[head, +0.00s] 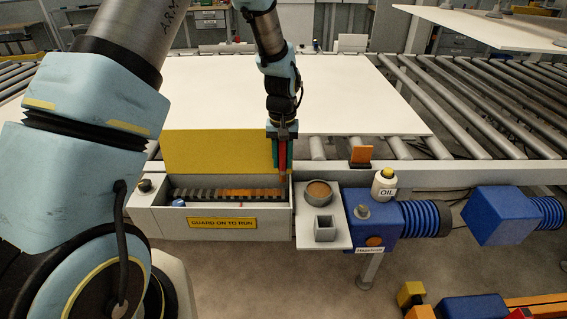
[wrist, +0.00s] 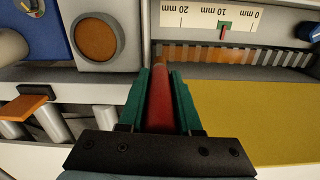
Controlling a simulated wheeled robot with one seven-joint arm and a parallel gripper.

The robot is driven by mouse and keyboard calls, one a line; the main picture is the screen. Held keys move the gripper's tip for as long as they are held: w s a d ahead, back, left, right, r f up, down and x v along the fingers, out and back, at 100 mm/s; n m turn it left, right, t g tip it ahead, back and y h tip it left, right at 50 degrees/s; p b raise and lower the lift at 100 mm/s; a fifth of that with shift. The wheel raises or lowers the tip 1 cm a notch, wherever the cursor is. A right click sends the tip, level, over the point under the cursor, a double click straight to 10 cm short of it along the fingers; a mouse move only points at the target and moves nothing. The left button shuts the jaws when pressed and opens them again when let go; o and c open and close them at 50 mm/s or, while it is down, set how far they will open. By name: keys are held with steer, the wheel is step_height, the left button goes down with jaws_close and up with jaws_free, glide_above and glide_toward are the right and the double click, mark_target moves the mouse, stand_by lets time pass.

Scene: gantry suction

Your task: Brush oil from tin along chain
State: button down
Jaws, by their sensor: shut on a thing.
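My gripper (head: 282,160) has green fingers shut on a red-handled brush (wrist: 160,95), which points down. The brush tip is at the right end of the chain (head: 205,193) in the head view; I cannot tell whether it touches. The chain lies in an open grey housing (head: 145,215). It shows orange-brown along its middle and right part and grey at the left. The round tin (head: 318,192) with brown contents stands right of the housing, and shows at the upper left in the wrist view (wrist: 97,40).
The yellow guard (head: 215,150) stands raised behind the chain. A ruled scale (wrist: 205,17) with a green pointer lies alongside it. A square cup (head: 325,229) shares the tin's shelf (head: 338,207). An oil bottle (head: 384,185) and blue motor (head: 372,225) stand to the right.

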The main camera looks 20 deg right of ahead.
mark_target(283, 171)
steer(key=shift+r+p, duration=0.8)
steer(key=shift+r, duration=0.75)
